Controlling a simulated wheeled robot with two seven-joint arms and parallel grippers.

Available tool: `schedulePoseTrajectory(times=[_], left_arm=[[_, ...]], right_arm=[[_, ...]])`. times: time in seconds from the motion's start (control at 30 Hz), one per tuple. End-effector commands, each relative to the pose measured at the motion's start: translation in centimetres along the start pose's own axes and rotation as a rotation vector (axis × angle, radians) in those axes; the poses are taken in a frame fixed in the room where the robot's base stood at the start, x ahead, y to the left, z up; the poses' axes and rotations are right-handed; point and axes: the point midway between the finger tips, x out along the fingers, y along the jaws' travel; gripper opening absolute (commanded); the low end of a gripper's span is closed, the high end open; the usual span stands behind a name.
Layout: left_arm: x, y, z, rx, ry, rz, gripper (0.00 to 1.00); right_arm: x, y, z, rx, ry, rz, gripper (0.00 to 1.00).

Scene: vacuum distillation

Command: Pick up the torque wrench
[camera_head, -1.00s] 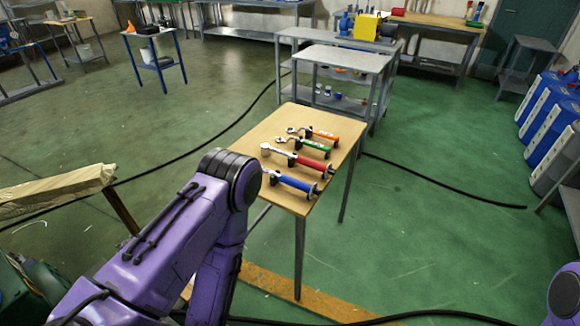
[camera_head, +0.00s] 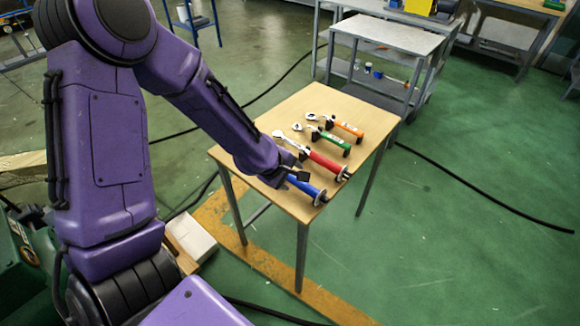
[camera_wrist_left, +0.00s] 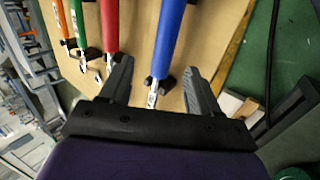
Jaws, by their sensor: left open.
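Wrench-like tools with coloured handles lie side by side on a small wooden table: blue (camera_head: 308,188), red (camera_head: 326,162), green (camera_head: 335,141) and orange (camera_head: 348,128). Which one is the torque wrench I cannot tell. My left gripper (camera_head: 294,176) is at the blue-handled tool and partly hides its metal end. In the left wrist view the gripper (camera_wrist_left: 158,68) is open, with the blue tool (camera_wrist_left: 168,40) lying between the lines of its two fingers. The red tool (camera_wrist_left: 109,22) is just outside the left finger. My right gripper is not in view.
The wooden table (camera_head: 290,108) has bare space at its far left. A grey metal shelf table (camera_head: 395,36) stands behind it. A black cable (camera_head: 480,196) runs over the green floor. A white box (camera_head: 190,237) sits on the floor near my arm.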

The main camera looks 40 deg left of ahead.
Motion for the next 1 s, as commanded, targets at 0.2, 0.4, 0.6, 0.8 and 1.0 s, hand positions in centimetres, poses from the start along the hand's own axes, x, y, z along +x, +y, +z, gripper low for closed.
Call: schedulePoseTrajectory(times=[0.2, 0.4, 0.6, 0.8, 1.0], left_arm=[[2.8, -0.4, -0.1, 0.000, 0.002, -0.003, 0.62], [6.2, -0.6, 0.0, 0.003, 0.002, -0.001, 0.62], [6.9, -0.5, 0.1, 0.004, 0.001, 0.001, 0.62], [6.9, -0.5, 0.1, 0.004, 0.001, 0.001, 0.26], [6.8, -0.3, 0.1, 0.005, 0.002, 0.005, 0.00]], right_arm=[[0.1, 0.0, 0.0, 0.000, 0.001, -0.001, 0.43], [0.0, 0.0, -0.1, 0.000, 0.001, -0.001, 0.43], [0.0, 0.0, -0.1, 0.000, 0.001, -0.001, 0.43], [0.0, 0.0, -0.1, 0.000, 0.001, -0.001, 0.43], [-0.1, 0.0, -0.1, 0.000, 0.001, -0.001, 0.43]])
